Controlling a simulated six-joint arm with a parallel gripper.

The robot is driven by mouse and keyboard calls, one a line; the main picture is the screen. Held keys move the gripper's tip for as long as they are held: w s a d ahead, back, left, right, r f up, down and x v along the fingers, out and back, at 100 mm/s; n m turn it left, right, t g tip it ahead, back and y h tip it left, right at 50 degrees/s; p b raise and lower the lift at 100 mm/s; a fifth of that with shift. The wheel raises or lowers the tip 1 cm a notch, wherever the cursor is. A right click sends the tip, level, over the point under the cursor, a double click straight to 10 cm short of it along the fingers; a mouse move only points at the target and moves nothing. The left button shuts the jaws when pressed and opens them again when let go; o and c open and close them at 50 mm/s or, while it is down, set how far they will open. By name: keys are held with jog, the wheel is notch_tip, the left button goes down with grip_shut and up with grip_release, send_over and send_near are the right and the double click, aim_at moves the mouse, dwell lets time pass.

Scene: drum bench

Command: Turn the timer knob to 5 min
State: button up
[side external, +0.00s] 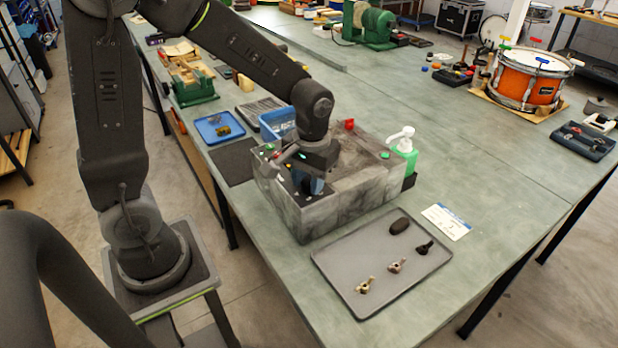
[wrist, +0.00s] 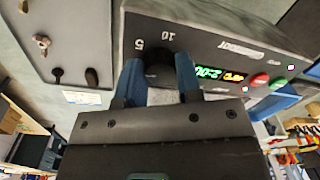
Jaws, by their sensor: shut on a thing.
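The timer knob (wrist: 158,58) is dark and round and sits on the black control panel (wrist: 200,30) in the wrist view. The marks 5 and 10 show around it, and 5 is at its upper left. A green display (wrist: 208,73) beside it seems to read 2:00. My gripper (wrist: 160,78) has blue fingers, one on each side of the knob, and is shut on it. The knob's pointer is not visible. In the side view my gripper (side external: 312,186) reaches down to the panel end of the grey mottled machine (side external: 345,200); the knob is hidden there.
A red button (wrist: 259,80) and a green button (wrist: 278,83) are on the panel. A grey tray (side external: 340,255) with several small metal parts lies in front of the machine. A green bottle (side external: 405,158) with a white pump stands behind. A blue tray (side external: 220,128) is at left.

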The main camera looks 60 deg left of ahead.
aim_at(309, 184)
jog(key=m, duration=0.4)
jog(key=shift+m, duration=2.1)
jog(key=o, duration=0.9)
jog(key=shift+o, duration=0.2)
jog(key=shift+r, duration=0.15)
notch_tip(309, 184, up, 14)
jog(key=shift+s+d+f, duration=0.15)
jog(key=shift+d+f, duration=0.05)
jog(key=shift+d, duration=0.1)
